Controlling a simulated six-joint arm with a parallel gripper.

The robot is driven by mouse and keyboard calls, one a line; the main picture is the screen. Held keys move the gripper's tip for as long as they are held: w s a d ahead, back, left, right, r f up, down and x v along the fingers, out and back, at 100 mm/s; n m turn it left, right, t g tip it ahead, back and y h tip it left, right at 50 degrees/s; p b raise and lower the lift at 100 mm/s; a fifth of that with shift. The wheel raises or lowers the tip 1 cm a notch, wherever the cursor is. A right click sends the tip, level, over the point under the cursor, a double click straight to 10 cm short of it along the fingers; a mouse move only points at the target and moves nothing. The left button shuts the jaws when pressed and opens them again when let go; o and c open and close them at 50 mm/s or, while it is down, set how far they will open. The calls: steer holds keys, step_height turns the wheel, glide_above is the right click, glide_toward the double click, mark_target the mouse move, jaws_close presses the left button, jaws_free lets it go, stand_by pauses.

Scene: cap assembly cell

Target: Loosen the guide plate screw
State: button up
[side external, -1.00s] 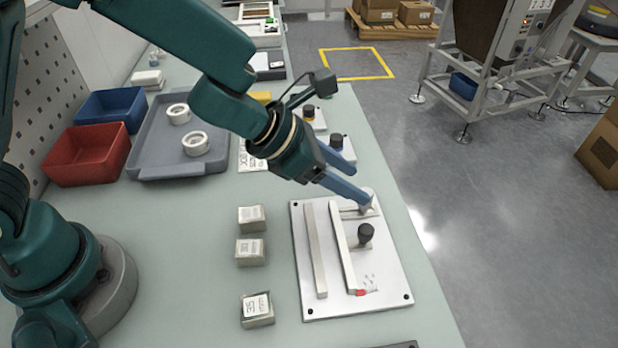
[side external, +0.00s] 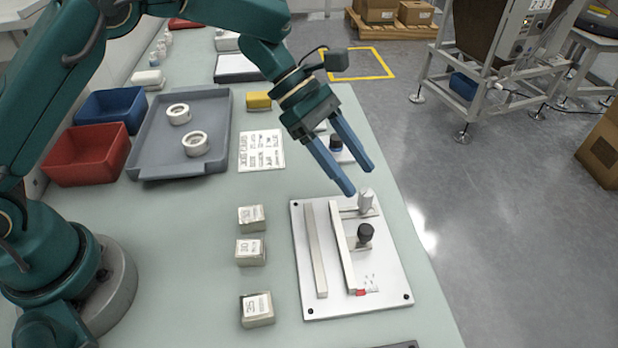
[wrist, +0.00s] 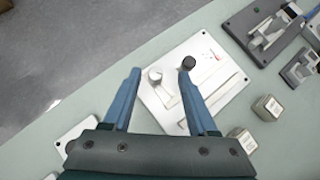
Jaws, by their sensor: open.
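A white guide plate fixture (side external: 390,270) lies on the bench with two pale parallel rails (side external: 315,250). A black knob screw (side external: 365,233) stands beside the inner rail, and a light grey knob (side external: 366,200) stands upright near the plate's far end. The black knob (wrist: 189,63) and grey knob (wrist: 155,75) also show in the wrist view. My gripper (side external: 360,180) is open and empty. Its blue fingers are above the far end of the plate, apart from both knobs. I cannot tell which knob is the guide plate screw.
Several small labelled blocks (side external: 251,252) stand left of the plate. A grey tray (side external: 213,108) with two white rings, a red bin (side external: 86,154) and a blue bin (side external: 110,104) are farther back. Bare bench lies between the blocks and my base.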

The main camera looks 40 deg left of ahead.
mark_target(366, 191)
steer(key=shift+w+a+f, duration=0.2)
steer(key=shift+a+f, duration=0.1)
steer(key=shift+f, duration=0.2)
steer(key=shift+x, duration=2.35)
jaws_close()
